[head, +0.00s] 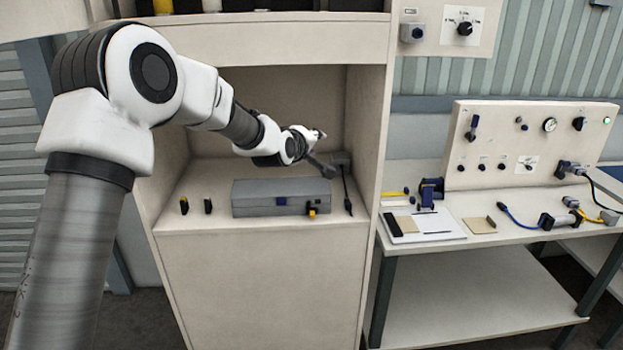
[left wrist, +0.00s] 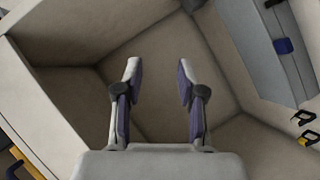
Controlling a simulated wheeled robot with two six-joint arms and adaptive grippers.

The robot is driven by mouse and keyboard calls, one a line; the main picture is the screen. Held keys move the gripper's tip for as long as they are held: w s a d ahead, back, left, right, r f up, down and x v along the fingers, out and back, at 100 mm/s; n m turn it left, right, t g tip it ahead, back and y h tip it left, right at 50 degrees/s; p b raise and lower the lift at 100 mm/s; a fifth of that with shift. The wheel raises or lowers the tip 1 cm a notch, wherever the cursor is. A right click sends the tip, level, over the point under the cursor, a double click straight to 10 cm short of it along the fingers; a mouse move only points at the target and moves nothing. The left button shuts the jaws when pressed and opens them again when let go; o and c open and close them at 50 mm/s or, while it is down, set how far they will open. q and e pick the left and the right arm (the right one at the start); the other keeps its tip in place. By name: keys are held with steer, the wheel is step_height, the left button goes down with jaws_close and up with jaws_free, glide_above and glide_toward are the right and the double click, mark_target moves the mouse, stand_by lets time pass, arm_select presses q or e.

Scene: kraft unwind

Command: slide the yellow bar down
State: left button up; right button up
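No yellow bar is plain to identify. A thin yellow strip (head: 393,194) lies on the workbench to the right. An upright yellow piece (head: 163,6) shows at the top edge of the head view, partly cut off, in the upper shelf. A yellow part (left wrist: 14,168) is cut off at the lower left of the left wrist view. My left gripper (head: 322,150) is inside the cabinet recess, above and behind the grey toolbox (head: 281,197). In the left wrist view my left gripper (left wrist: 157,75) is open, with nothing between its fingers. My right gripper is not in view.

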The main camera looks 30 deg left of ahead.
arm_select(q)
step_height(320, 180, down, 7)
steer(key=s+d+m+g, duration=0.1)
steer(key=s, duration=0.1)
steer(key=shift+f+b, duration=0.15)
steer(key=shift+b, duration=0.15)
steer(key=shift+s, duration=0.2)
